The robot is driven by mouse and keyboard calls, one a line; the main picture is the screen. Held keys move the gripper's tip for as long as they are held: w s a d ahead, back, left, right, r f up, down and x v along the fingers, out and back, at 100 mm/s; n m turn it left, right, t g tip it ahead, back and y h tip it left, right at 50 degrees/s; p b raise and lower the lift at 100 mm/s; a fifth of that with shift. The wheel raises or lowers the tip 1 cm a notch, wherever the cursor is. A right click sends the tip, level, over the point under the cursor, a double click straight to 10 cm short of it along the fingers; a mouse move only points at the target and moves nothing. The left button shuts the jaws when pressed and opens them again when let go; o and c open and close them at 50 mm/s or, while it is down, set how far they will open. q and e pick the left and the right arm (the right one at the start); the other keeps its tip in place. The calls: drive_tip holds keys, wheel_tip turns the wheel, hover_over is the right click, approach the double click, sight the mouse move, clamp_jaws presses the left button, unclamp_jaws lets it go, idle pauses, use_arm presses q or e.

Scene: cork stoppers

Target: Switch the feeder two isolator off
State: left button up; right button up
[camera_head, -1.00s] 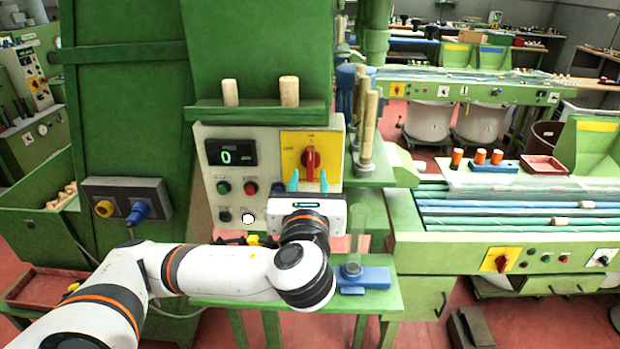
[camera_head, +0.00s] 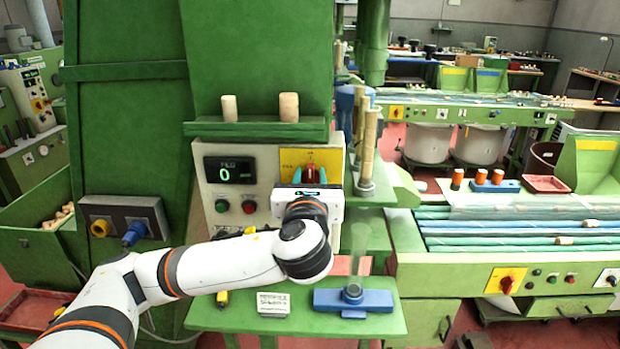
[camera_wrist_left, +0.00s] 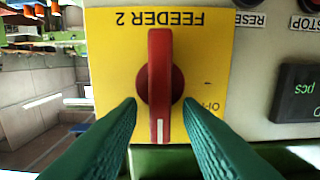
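The feeder two isolator is a red rotary handle (camera_wrist_left: 160,85) on a yellow plate (camera_wrist_left: 215,50) lettered FEEDER 2, upside down in the left wrist view. The handle stands upright, its white-marked end at the bottom of that view, with OFF partly visible at the right. In the head view the handle (camera_head: 310,172) shows behind my left gripper (camera_head: 311,177). The left gripper is open, its green fingers (camera_wrist_left: 160,105) on either side of the handle's marked half, with a visible gap on each side. My right gripper is out of view.
The control panel also holds a counter display (camera_head: 230,170) reading 0, a green button (camera_head: 222,206) and a red button (camera_head: 249,207). A green shelf (camera_head: 256,130) with two corks juts out above. A blue fixture (camera_head: 353,301) sits on the ledge below.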

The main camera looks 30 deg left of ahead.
use_arm(q)
clamp_jaws()
drive_tip(key=shift+n, duration=0.3)
drive_tip(key=n, duration=0.3)
drive_tip(key=shift+s+a+f+n, duration=0.15)
drive_tip(key=shift+a+n, duration=0.1)
drive_tip(key=shift+n, duration=0.05)
drive_tip(key=n, duration=0.3)
drive_tip(key=shift+s+a+f+n, duration=0.15)
drive_tip(key=shift+a+n, duration=0.05)
drive_tip(key=shift+n, duration=0.1)
drive_tip(key=n, duration=0.3)
drive_tip(key=n+b, duration=0.1)
drive_tip(key=n, duration=0.1)
drive_tip(key=shift+s+a+f, duration=0.1)
drive_tip(key=shift+a+f, duration=0.1)
drive_tip(key=shift+f, duration=0.15)
drive_tip(key=shift+a+f+n+b, duration=0.1)
drive_tip(key=shift+f+n+b, duration=0.1)
drive_tip(key=shift+n, duration=1.05)
drive_tip(key=shift+f+n+b, duration=0.1)
drive_tip(key=shift+f+n, duration=0.05)
drive_tip(key=shift+n, duration=1.1)
